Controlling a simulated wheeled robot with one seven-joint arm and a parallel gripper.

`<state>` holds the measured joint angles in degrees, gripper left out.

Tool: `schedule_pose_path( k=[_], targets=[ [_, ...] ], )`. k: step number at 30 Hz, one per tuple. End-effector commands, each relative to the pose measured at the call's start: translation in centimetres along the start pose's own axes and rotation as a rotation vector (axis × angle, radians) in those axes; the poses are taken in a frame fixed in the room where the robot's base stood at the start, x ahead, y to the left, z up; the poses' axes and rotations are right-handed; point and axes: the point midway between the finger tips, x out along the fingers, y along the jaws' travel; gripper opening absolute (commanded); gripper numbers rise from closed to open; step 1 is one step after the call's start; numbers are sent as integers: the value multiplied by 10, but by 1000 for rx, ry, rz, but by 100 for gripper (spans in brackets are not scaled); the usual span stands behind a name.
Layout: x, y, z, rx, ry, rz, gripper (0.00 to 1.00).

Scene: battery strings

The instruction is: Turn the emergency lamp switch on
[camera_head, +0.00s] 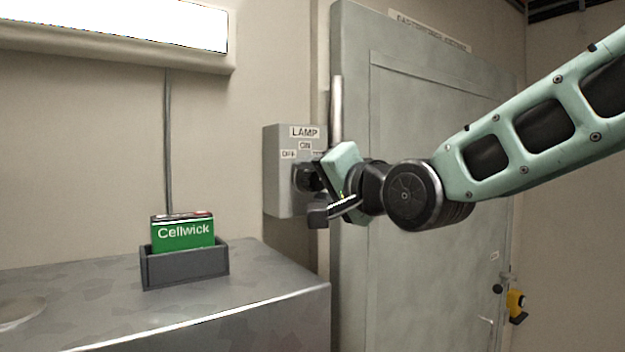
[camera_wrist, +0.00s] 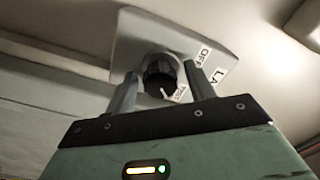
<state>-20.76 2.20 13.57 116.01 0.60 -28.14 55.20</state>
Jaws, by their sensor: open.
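The lamp switch is a grey wall box (camera_head: 285,180) labelled LAMP, with ON at top and OFF at left; a label to the right is partly covered. It shows tilted in the wrist view (camera_wrist: 140,45). Its round black knob (camera_wrist: 159,72) has a white pointer mark directed towards the lower right of the wrist picture, near a label half behind a finger that I cannot read. In the head view my gripper (camera_head: 312,195) largely covers the knob. My gripper (camera_wrist: 161,76) is open, one finger on each side of the knob; I cannot tell whether they touch it.
A grey door (camera_head: 430,230) and a vertical bar (camera_head: 336,110) stand close right of the box. A green Cellwick battery (camera_head: 183,232) sits in a dark holder (camera_head: 185,268) on a metal cabinet (camera_head: 270,285) at lower left. A lit lamp (camera_head: 120,25) hangs above.

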Motion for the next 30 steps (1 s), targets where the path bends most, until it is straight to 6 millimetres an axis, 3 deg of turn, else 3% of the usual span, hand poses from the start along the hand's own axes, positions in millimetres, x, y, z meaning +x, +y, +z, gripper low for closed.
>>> schedule_pose_path(
  k=[3,8,9,20,30],
  targets=[
    [0,0,0,0,0,0,54],
    [0,0,0,0,0,0,12],
    [0,0,0,0,0,0,10],
    [0,3,2,-50,1,-1,10],
    [0,6,4,-285,3,-3,10]
  ],
)
